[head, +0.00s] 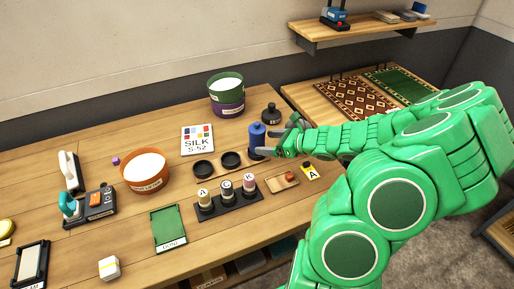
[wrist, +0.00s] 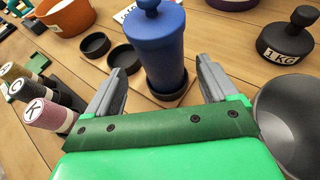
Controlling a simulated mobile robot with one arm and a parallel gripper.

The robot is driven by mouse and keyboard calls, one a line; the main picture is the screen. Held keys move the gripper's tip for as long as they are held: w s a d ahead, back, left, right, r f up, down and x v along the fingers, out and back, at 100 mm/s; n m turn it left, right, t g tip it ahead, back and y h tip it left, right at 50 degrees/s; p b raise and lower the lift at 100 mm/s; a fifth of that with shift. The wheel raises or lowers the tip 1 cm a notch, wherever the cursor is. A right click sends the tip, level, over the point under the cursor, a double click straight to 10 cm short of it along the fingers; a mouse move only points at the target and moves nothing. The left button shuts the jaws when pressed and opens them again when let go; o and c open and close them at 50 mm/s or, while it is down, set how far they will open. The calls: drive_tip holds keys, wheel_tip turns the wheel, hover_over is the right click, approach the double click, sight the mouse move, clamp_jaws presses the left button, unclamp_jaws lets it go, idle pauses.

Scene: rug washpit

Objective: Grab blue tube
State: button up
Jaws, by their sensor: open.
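The blue tube (head: 257,140) stands upright on the wooden table, at the right end of a thin board with round black cups. In the wrist view the blue tube (wrist: 155,50) rises between my two grey fingers, its base in a black cup. My gripper (head: 283,139) comes in from the right at the tube. In the wrist view my gripper (wrist: 165,80) is open, one finger on each side of the tube, with visible gaps.
Two empty black cups (head: 231,160) sit left of the tube. A black 1 KG weight (head: 271,114) stands behind it. Labelled spools (head: 227,190) stand in a dark holder in front. A green and purple bowl (head: 227,96) and an orange bowl (head: 145,171) stand further left.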

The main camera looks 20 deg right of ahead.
sight(264, 141)
drive_tip(key=shift+x, duration=2.65)
drive_tip(key=shift+w+d, duration=0.15)
drive_tip(key=shift+c, duration=0.3)
drive_tip(key=c, duration=1.3)
drive_tip(key=shift+r, duration=0.15)
